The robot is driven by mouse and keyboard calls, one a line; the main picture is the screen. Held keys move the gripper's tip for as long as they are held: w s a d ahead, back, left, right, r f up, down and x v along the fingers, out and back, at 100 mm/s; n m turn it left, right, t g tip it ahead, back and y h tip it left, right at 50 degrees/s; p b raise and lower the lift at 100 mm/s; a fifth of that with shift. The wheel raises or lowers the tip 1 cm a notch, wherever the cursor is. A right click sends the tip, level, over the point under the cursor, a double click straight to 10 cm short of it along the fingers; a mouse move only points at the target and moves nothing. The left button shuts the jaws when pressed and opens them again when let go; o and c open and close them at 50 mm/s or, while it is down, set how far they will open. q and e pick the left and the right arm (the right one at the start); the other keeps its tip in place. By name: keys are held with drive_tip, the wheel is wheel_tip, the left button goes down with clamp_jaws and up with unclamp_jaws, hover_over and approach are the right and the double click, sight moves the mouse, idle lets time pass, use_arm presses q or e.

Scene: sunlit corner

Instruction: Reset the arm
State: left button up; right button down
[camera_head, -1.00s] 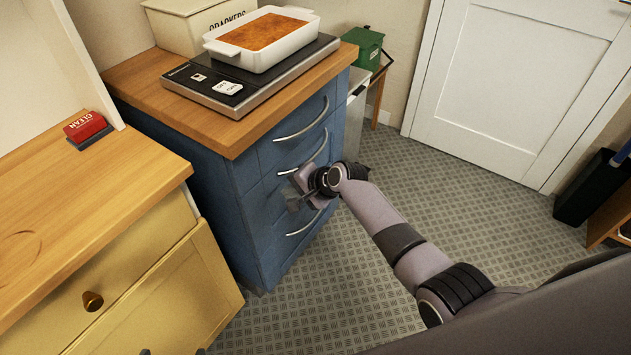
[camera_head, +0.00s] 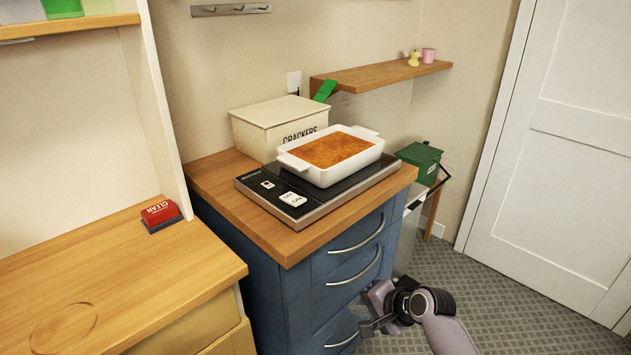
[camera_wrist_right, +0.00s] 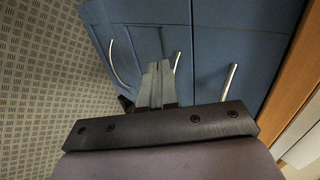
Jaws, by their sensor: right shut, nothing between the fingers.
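My right gripper (camera_head: 372,326) is in front of the blue drawer cabinet (camera_head: 268,290), low at its drawer side. In the right wrist view its two fingers (camera_wrist_right: 157,75) are together with nothing between them. The cabinet's drawers look shut, and curved metal handles (camera_head: 356,268) show on them. In the wrist view the fingers point toward the blue drawer fronts (camera_wrist_right: 215,50), between two handles; I cannot tell whether they touch. My left gripper is not in view.
On the cabinet top stand a black hotplate (camera_head: 290,203), a white baking dish (camera_head: 335,172) and a crackers box (camera_head: 270,125). A green box (camera_head: 420,160) stands behind. Open floor (camera_head: 500,290) lies right, before the white door (camera_head: 560,150).

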drive_tip(key=s+d+f+n+t+h, duration=0.1)
drive_tip(key=s+d+f+n, duration=0.25)
drive_tip(key=s, duration=0.35)
drive_tip(key=s+d+f+n+t+h, duration=0.1)
drive_tip(key=s+d+f+n+h, duration=0.1)
drive_tip(key=s+f, duration=0.3)
drive_tip(key=s+d+r+n+t, duration=0.1)
drive_tip(key=s+n, duration=0.5)
drive_tip(key=s, duration=0.7)
drive_tip(key=shift+s+d+r+n+h, duration=0.3)
drive_tip(key=shift+s+r+n+h, duration=0.1)
drive_tip(key=shift+r, duration=0.3)
